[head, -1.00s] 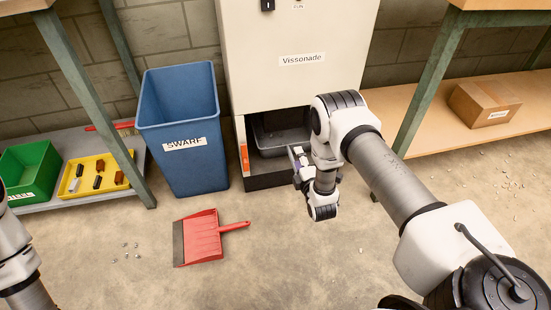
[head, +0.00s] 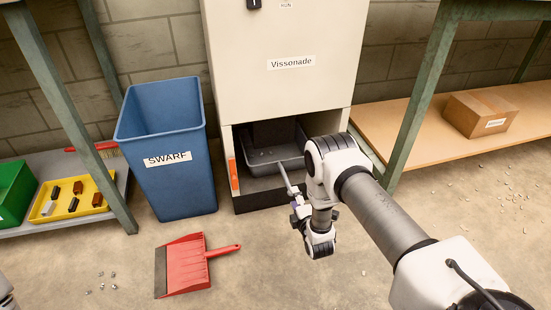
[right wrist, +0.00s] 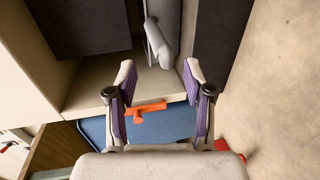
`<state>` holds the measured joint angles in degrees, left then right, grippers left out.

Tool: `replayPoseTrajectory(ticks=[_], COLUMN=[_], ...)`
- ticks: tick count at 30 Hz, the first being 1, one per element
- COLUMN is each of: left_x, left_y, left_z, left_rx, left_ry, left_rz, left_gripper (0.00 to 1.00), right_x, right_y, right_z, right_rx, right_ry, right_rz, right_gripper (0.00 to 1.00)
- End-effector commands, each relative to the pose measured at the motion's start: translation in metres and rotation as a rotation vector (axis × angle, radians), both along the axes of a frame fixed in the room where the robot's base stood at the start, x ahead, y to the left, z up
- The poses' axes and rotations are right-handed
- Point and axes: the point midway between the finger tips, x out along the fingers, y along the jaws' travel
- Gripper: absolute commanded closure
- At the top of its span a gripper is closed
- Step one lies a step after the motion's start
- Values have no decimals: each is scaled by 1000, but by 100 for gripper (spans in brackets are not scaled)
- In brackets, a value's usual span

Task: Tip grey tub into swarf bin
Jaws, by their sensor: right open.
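The grey tub (head: 262,156) sits in the low opening of the cream machine, with a few small bits in it. The blue swarf bin (head: 180,185) stands upright on the floor just left of the machine, labelled SWARF; part of it also shows in the right wrist view (right wrist: 165,125). My right gripper (head: 287,182) is open and empty, in front of the tub's right part, and my arm hides the tub's right end. Its two purple-padded fingers (right wrist: 160,90) are spread with nothing between them.
A red dustpan (head: 185,268) lies on the floor in front of the bin. An orange part (head: 233,174) sits at the opening's left edge. Benches stand left and right; a yellow tray (head: 70,212) and a cardboard box (head: 480,115) lie on their shelves.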

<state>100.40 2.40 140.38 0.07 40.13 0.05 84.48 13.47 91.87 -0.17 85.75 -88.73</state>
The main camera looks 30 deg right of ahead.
Motion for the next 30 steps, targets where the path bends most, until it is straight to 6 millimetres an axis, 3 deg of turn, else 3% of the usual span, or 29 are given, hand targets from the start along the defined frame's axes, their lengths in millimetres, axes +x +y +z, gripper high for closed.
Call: replayPoseTrajectory(ticks=[1,6,12,25,26,30], left_x=[0,1,2,3,3,3], left_y=[0,1,1,1,1,1], left_z=[-13,-34,-44,-46,-46,-46], left_rx=[0,1,1,1,1,1], left_ry=[-1,-4,-6,-7,-7,-7], left_rz=[1,6,9,10,10,10], left_gripper=[100,100,100,100,100,100], right_x=[8,32,56,66,66,66], right_y=[-2,-8,-14,-16,-16,-16], right_z=[-7,-13,-15,-14,-14,-14], right_rx=[0,0,0,1,1,1], right_ry=[-5,-4,-3,0,0,0], right_rz=[-1,-1,-1,0,0,0], right_gripper=[48,48,48,48,55,100])
